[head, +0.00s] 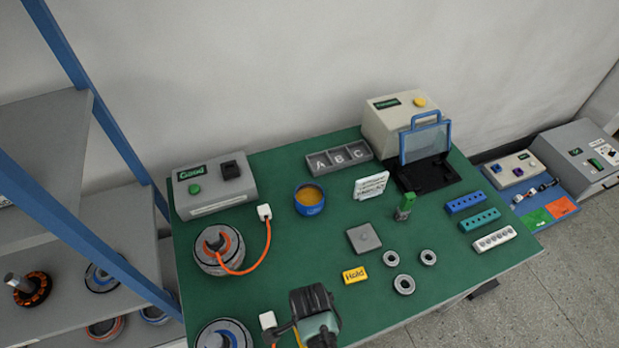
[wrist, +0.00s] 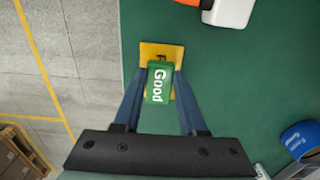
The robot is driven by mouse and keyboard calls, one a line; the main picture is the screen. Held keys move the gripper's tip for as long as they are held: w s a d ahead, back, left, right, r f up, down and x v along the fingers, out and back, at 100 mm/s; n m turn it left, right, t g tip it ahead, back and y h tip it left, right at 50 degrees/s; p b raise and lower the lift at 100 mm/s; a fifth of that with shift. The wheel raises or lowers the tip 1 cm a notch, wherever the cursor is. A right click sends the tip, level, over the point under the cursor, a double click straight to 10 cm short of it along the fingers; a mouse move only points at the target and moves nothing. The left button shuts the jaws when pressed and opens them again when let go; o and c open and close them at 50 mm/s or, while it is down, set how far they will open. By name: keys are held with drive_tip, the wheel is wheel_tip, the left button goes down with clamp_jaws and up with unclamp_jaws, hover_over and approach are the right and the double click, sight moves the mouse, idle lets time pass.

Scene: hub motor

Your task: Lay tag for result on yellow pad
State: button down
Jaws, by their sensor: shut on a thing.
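The green tag marked "Good" (wrist: 158,84) is between the fingertips of my gripper (wrist: 160,92), which is shut on it. The yellow pad (wrist: 147,54) shows behind the tag in the wrist view, partly covered by it. I cannot tell whether the tag touches the pad. In the head view my gripper (head: 316,318) is at the front edge of the green table, and its fingers and the tag are hidden there. A yellow tag marked "Hold" (head: 355,275) lies on the table to the right of it. The grey tester (head: 214,186) has a display reading "Good".
A hub motor (head: 219,250) with an orange cable and another motor (head: 224,336) stand left of my gripper. A blue cup (head: 309,199), a grey block (head: 363,238) and several metal rings (head: 404,284) are on the table. Its front edge is close in the wrist view.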

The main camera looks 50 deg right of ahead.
drive_tip(key=shift+f, duration=0.8)
drive_tip(key=shift+f, duration=0.15)
drive_tip(key=shift+c, duration=2.3)
unclamp_jaws()
wheel_tip(320, 180, up, 12)
drive_tip(key=shift+r, duration=0.2)
